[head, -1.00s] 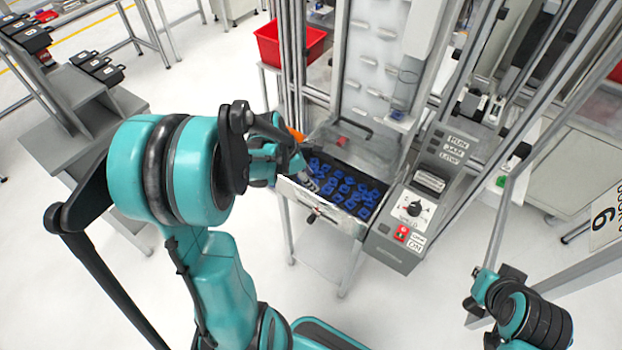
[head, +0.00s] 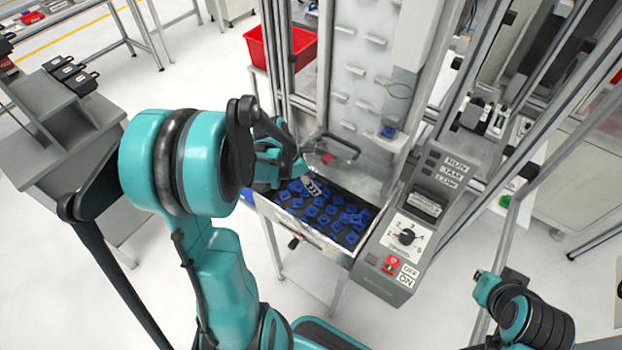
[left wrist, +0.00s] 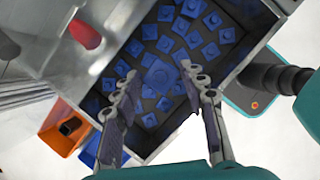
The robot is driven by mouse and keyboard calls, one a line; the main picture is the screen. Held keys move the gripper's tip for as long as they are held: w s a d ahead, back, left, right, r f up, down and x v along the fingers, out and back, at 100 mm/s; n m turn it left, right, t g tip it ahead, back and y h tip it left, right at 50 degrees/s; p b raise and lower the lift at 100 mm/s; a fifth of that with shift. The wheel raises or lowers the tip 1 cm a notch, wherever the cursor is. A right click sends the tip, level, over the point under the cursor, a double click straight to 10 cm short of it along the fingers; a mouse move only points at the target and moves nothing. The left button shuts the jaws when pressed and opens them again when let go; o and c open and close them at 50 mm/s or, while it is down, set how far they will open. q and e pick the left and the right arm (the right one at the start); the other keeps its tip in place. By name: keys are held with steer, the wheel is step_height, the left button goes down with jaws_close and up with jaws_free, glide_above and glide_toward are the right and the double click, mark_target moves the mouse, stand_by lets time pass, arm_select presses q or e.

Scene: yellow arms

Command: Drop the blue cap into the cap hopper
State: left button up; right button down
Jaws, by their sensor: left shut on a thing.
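The cap hopper (head: 322,239) is an open metal tray with a dark inside, holding many loose blue caps; it stands at the front of the machine. My left gripper (head: 313,188) is above the hopper's back left part, fingers pointing down. In the left wrist view its two fingers (left wrist: 160,82) are shut on a blue cap (left wrist: 160,76), which looks bigger than the loose caps below it. In the head view the held cap cannot be told from the others. My right gripper (head: 487,283) is at the lower right, far from the hopper; its fingers are unclear.
A clear lid with a dark handle (head: 340,143) stands behind the hopper. A control box (head: 400,245) with a dial and buttons adjoins its right side. An orange bin (left wrist: 62,130) sits beside the hopper. A red bin (head: 281,48) and metal posts are behind.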

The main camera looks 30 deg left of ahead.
arm_select(q)
steer(key=shift+s+f, duration=0.1)
steer(key=shift+f, duration=0.3)
arm_select(e)
steer(key=shift+f, duration=0.3)
arm_select(q)
steer(key=o, duration=0.8)
steer(key=v, duration=1.2)
